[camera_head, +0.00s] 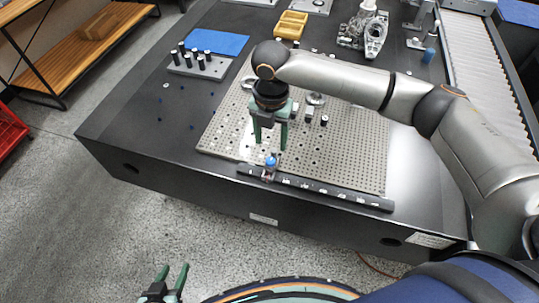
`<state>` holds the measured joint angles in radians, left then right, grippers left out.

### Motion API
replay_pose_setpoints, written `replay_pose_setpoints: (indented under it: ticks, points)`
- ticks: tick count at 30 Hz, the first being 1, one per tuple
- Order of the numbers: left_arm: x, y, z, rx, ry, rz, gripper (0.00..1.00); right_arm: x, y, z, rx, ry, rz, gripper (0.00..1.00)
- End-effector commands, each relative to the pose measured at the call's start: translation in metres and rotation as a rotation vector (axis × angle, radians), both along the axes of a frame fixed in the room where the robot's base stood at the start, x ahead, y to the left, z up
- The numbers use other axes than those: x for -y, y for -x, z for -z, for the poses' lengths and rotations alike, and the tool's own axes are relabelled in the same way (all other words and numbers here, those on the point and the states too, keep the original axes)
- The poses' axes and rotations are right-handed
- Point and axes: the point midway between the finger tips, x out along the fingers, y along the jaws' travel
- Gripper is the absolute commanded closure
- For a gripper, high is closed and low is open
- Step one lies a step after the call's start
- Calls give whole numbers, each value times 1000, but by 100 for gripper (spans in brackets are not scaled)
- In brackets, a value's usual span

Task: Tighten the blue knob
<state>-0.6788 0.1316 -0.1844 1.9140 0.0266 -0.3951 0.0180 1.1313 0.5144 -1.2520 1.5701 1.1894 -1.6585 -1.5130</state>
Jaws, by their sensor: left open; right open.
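The blue knob (270,161) sits on a small fixture at the front edge of a perforated metal plate (352,160). My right gripper (268,146) has green fingers and points down just above and behind the knob. Its fingers are spread and look empty; whether they touch the knob I cannot tell. My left gripper (172,278) is at the bottom left, low in front of the table, with its green fingers apart and empty.
A dark bar (330,190) with light marks runs along the plate's front. A grey block with black pegs (200,65), a blue mat (217,42), a yellow tray (291,25) and a metal casting (365,33) stand behind. The dark table's (140,115) left front is mostly clear.

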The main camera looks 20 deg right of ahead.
Motion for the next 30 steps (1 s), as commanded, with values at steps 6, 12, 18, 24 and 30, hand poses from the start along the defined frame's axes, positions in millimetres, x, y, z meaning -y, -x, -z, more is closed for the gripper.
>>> replay_pose_setpoints:
  ticks: [6, 12, 18, 24, 30]
  points:
    - [1, 1, 5, -7, 0, 2, 50, 0, 1, 46, -2, 0, 1, 38]
    - [3, 0, 5, -9, 3, 6, 50, -1, 0, 69, 0, -1, 0, 38]
    - [4, -2, 4, -3, 5, 7, 50, -1, 0, 75, 2, -2, -1, 38]
    - [5, -2, 3, -2, 6, 8, 50, -1, 0, 75, 2, -2, 0, 39]
    - [5, -2, 3, 0, 6, 8, 50, -1, 0, 75, 2, -2, 0, 62]
